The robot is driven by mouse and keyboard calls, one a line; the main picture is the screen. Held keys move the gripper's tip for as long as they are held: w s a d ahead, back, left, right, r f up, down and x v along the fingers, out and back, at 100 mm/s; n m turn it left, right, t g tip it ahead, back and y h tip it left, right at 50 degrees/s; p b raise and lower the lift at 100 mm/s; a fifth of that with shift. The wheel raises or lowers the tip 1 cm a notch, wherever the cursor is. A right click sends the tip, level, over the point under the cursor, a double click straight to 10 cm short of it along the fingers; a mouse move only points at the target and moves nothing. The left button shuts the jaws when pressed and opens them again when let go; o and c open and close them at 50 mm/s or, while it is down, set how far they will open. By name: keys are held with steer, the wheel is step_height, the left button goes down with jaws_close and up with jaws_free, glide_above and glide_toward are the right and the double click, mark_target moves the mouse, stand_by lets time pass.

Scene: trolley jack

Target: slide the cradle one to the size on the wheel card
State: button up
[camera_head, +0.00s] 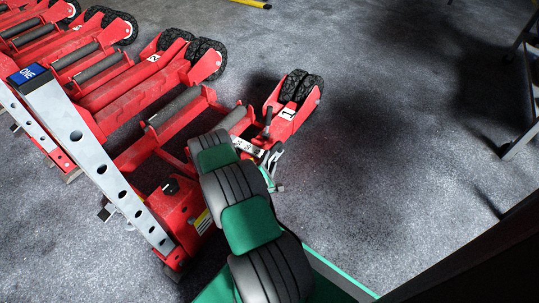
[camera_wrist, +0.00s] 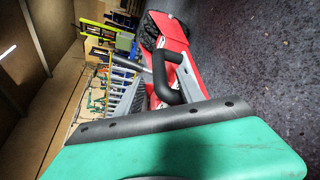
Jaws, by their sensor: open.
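Cradle one (camera_head: 299,108) is a red carriage with two black tyred rollers and a white "1" label, at the upper middle of the head view. Its red body (camera_wrist: 176,42) and a black looped handle (camera_wrist: 166,76) also show in the wrist view. The blue "ONE" plate (camera_head: 28,75) tops a grey holed bar (camera_head: 95,150) at the left. My gripper (camera_head: 272,165) is open beside the lower end of cradle one, partly hidden by my green and grey arm. I cannot tell whether it touches the handle. I see no readable wheel card.
Several more red cradles with black rollers (camera_head: 205,58) stand in a row at the upper left. A yellow bar (camera_head: 252,3) lies at the top edge. Dark stand legs (camera_head: 522,135) are at the right. The grey floor right of cradle one is clear.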

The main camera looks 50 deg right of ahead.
mark_target(274, 149)
steer(key=b+x, duration=0.2)
steer(key=x, duration=0.5)
steer(key=shift+w+d, duration=0.15)
steer(key=shift+d, duration=0.25)
steer(key=shift+c, duration=0.2)
jaws_close()
stand_by(0.5)
